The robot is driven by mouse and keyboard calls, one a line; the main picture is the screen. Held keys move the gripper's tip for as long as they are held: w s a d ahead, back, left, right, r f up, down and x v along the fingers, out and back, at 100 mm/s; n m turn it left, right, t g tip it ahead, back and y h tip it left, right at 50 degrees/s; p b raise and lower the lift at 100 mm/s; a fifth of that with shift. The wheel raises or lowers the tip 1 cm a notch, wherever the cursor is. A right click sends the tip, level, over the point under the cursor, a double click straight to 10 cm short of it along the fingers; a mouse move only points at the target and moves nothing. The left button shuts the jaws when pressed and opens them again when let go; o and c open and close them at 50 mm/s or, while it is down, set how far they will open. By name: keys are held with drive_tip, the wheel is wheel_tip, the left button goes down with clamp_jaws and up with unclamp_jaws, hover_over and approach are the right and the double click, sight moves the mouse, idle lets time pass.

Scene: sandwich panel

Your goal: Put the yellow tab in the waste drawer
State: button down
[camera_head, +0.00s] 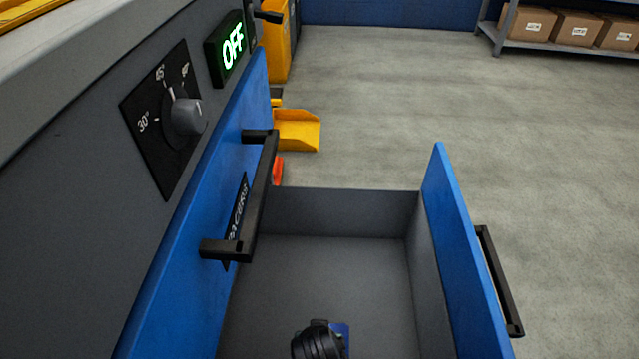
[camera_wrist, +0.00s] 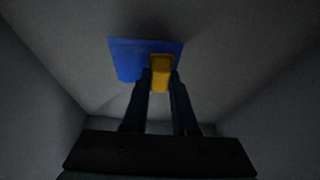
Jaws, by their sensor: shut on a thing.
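The waste drawer (camera_head: 330,270) is pulled open, with grey walls and a blue front. In the wrist view, my gripper (camera_wrist: 161,85) is inside it, with its two dark fingers closed on the yellow tab (camera_wrist: 161,68). The tab is small and blocky and shows between the fingertips. In the head view, my dark wrist (camera_head: 318,342) shows low in the drawer, while the fingers and tab are hidden. I cannot tell whether the tab touches the drawer floor.
A flat blue piece (camera_wrist: 128,60) is in the drawer behind the fingertips; its edge shows in the head view (camera_head: 342,334). A closed blue drawer with a black handle (camera_head: 262,200), a dial (camera_head: 186,116) and an OFF display (camera_head: 231,48) are on the left.

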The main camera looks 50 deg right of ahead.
wheel_tip(320, 180, down, 4)
drive_tip(key=b, duration=0.2)
drive_tip(key=shift+r+b, duration=0.1)
drive_tip(key=shift+b, duration=0.3)
drive_tip(key=shift+r, duration=0.1)
drive_tip(key=c, duration=0.7)
unclamp_jaws()
drive_tip(key=p+v, duration=0.8)
drive_tip(key=v, duration=0.4)
drive_tip(key=shift+p, duration=0.3)
drive_tip(key=shift+w, duration=0.1)
